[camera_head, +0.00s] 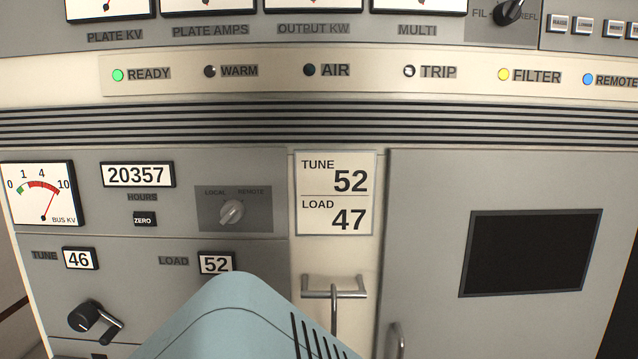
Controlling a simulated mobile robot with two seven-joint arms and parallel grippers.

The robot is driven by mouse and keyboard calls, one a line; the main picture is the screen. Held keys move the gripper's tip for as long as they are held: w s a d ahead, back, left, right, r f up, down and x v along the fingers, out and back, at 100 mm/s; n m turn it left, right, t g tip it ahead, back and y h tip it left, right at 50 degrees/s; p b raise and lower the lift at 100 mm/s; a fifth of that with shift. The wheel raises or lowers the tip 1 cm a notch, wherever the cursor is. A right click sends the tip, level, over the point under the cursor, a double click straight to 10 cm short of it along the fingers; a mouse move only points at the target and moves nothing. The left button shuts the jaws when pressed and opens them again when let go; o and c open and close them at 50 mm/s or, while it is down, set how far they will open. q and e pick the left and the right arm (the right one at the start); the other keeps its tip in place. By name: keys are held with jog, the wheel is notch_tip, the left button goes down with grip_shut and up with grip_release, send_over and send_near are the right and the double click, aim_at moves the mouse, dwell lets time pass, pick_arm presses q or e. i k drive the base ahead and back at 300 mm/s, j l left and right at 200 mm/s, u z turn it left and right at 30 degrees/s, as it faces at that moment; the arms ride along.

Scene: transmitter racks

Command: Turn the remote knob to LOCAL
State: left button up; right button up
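The remote knob (231,212) is a small light-grey rotary knob on a dark grey plate (262,219) in the left panel. LOCAL is printed above it on the left and REMOTE above it on the right. The knob looks tilted toward the upper right, on the REMOTE side, though its pointer is small. The blue REMOTE lamp (588,79) at the far right of the lamp row is lit. Neither gripper is in view, and nothing touches the knob.
A light-blue link of mine rises from the bottom centre, below the knob, hiding the lower panel. A black crank (94,320) sticks out at lower left. A metal handle (334,288) and a grey door (430,220) with a dark window (530,252) stand to the right.

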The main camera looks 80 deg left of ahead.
aim_at(233, 210)
jog(key=u, duration=3.45)
